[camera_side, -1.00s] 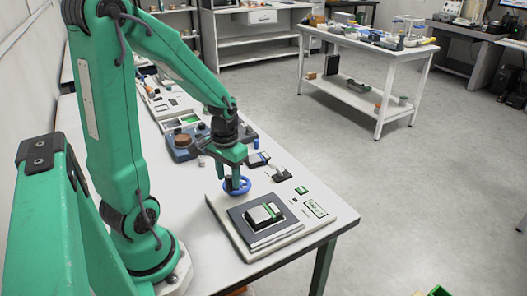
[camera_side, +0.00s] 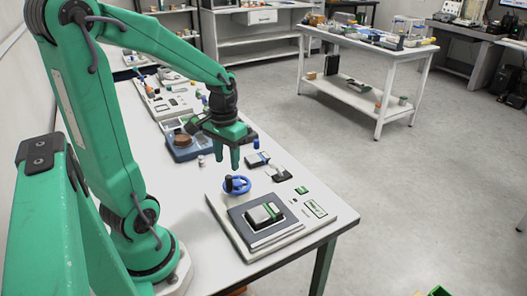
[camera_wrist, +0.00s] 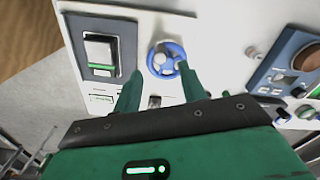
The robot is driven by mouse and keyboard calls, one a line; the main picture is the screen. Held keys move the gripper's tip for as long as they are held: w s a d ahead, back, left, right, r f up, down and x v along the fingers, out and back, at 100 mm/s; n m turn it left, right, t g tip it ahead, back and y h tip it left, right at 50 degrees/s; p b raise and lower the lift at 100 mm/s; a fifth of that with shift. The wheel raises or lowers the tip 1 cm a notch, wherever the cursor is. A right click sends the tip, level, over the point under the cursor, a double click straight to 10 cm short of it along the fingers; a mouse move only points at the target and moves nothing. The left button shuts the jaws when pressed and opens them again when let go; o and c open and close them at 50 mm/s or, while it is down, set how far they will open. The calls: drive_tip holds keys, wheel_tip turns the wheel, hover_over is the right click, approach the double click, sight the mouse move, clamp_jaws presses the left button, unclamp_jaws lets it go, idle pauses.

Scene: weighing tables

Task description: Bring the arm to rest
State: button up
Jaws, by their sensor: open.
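My gripper (camera_side: 228,160) hangs at the end of my green arm with its two fingers pointing down. It is open and empty, a little above the white table and behind the blue ring (camera_side: 237,186). The blue ring has a dark upright part showing in it and lies at the scale's back left corner; I cannot tell whether it touches the scale. In the wrist view my gripper (camera_wrist: 167,85) has its fingertips apart, with the blue ring (camera_wrist: 178,48) showing beyond and between them.
A white scale (camera_side: 290,235) with a grey block (camera_side: 262,214) on its dark plate stands at the table's front end. Small dark items (camera_side: 282,175) lie behind it. A blue device (camera_side: 183,145) with a brown disc stands further back. Floor to the right is clear.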

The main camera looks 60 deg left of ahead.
drive_tip(key=shift+d+r, duration=0.35)
drive_tip(key=s+d+r+m+t, duration=0.3)
drive_tip(key=d+r, duration=0.6)
drive_tip(key=d, duration=0.3)
drive_tip(key=shift+r+m+t, duration=0.3)
drive_tip(key=shift+m+t, duration=0.3)
drive_tip(key=shift+t, duration=0.7)
drive_tip(key=shift+w+a, duration=0.1)
drive_tip(key=shift+a, duration=0.05)
